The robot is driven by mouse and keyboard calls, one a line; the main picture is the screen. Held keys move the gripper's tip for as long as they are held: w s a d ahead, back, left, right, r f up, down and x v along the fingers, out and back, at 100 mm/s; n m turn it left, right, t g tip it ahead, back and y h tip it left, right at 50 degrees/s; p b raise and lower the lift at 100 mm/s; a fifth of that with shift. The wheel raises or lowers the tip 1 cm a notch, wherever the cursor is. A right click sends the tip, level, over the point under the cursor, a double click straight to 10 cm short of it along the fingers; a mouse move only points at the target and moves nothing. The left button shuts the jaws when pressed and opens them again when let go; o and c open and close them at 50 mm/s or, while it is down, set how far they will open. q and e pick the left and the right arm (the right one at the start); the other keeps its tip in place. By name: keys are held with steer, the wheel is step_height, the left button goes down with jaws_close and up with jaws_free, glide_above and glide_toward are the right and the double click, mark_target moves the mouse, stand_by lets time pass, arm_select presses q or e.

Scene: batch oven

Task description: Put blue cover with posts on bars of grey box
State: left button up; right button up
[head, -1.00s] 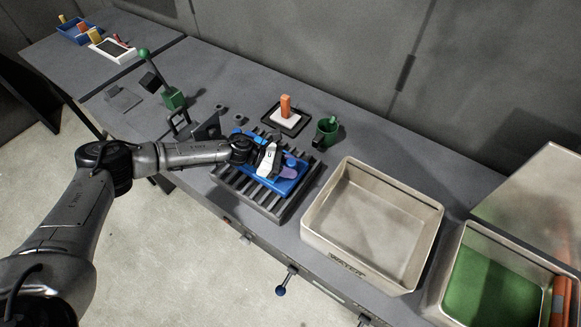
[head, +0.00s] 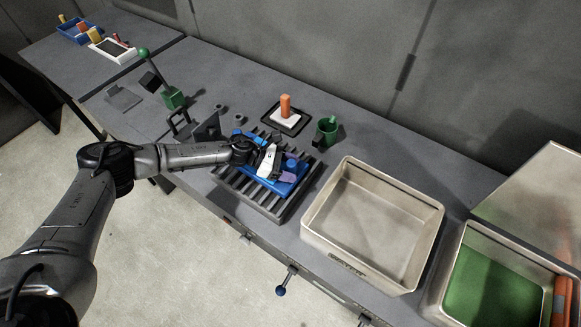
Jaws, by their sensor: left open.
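The blue cover (head: 290,186) with blue posts lies on the dark bars of the grey box (head: 262,200) in the middle of the bench. One post stands up at its right side and blue also shows at its far left edge. My left gripper (head: 277,170) is right over the cover, open, and hides much of its middle. A purple patch shows beside the fingers. I cannot tell whether the fingers touch the cover. My right gripper is not in view.
A large empty beige bin (head: 372,225) stands right of the box. A green cup (head: 327,130) and a black tray (head: 287,118) with an orange-handled white block are behind. A green-knobbed lever (head: 160,80) is at left. A green-floored bin (head: 495,285) stands at far right.

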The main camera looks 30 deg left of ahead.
arm_select(q)
steer(key=shift+r, duration=0.2)
steer(key=shift+s+a, duration=0.15)
steer(key=shift+a, duration=0.15)
steer(key=b+v, duration=0.1)
steer(key=v, duration=0.8)
steer(key=shift+s+a+r, duration=0.15)
steer(key=shift+a, duration=0.15)
steer(key=shift+b+v, duration=0.3)
steer(key=shift+v, duration=0.55)
steer(key=shift+d, duration=0.1)
